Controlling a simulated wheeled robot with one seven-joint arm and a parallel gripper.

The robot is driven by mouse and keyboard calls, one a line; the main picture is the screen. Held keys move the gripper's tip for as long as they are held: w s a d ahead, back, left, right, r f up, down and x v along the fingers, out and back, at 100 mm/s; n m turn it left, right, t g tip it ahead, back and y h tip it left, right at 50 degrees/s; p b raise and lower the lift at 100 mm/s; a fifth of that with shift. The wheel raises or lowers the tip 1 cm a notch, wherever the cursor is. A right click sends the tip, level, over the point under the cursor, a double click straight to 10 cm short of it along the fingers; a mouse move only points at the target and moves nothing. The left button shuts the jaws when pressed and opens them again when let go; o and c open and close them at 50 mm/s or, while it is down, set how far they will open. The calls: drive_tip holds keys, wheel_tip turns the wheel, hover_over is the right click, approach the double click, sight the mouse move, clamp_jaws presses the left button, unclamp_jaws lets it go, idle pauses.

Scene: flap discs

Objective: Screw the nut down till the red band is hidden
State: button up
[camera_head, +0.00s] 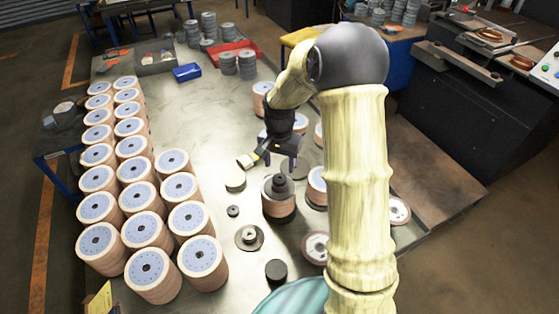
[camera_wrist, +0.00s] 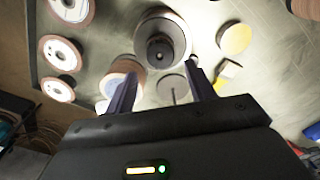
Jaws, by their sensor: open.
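A stack of flap discs (camera_head: 279,207) stands on the bench in the head view. A dark nut (camera_head: 281,184) sits on its grey top plate. The wrist view shows a dark round nut (camera_wrist: 160,50) on a grey round plate, beyond my fingertips. My gripper (camera_head: 279,159) is above and slightly behind the stack, pointing down. Its two fingers are spread with nothing between them in the wrist view (camera_wrist: 163,88), and they appear apart from the nut. I cannot make out a red band in either view.
Rows of disc stacks (camera_head: 146,230) fill the left side of the bench. A brush (camera_head: 247,160), a round pad (camera_head: 235,184), a small dark ring (camera_head: 233,211), a flange (camera_head: 249,238) and a black cylinder (camera_head: 276,270) lie near the stack. More discs stand at right, partly behind my arm.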

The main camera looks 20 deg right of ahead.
sight(280, 179)
drive_tip(key=shift+f+b, duration=1.9)
drive_tip(key=shift+f, duration=1.1)
